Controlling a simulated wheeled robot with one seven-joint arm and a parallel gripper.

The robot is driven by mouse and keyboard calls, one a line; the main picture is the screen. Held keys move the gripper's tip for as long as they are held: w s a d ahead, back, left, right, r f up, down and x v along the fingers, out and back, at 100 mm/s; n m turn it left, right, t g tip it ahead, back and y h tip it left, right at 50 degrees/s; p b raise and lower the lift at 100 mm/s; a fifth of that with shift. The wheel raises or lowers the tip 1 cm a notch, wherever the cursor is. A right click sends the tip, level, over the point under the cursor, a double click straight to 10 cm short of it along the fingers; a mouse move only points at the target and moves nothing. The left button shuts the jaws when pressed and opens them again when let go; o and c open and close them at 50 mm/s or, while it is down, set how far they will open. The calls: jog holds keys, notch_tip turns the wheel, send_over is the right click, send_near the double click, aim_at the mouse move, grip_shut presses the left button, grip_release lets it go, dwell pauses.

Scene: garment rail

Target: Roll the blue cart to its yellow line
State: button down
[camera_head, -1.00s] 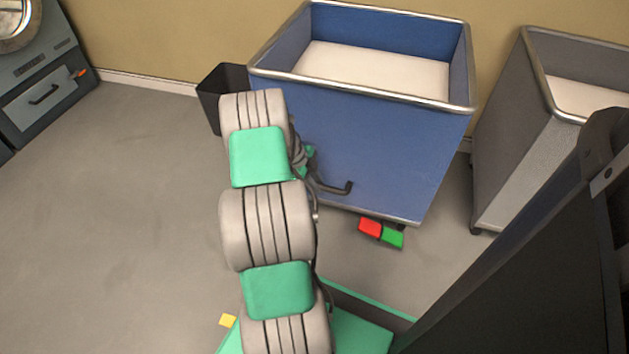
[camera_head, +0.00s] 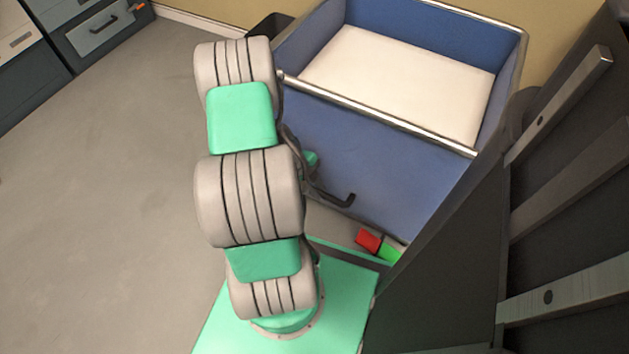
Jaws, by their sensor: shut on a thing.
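The blue cart (camera_head: 375,155) stands at upper right in the head view, close in front of me, with a metal rim and a white inside. Its dark bar handle (camera_head: 335,198) sticks out from the near face. My gripper (camera_head: 308,160) is at the handle's left part, shut on it and mostly hidden behind my arm. A red pedal (camera_head: 368,241) and a green pedal (camera_head: 388,253) show low at the cart's near side. No yellow line shows in this view.
A black bin (camera_head: 270,25) stands by the wall, left of the cart. Grey-blue cabinets with drawers (camera_head: 97,32) are at upper left. The grey floor (camera_head: 110,180) at left is clear. My own dark body part covers the right side.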

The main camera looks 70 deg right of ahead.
jog(key=c, duration=1.3)
grip_release()
jog(key=p+v, duration=0.2)
jog(key=v, duration=0.5)
jog(key=shift+w+r+p, duration=0.2)
jog(key=shift+r+p, duration=0.15)
jog(key=shift+p, duration=0.05)
jog(key=shift+w+a, duration=0.1)
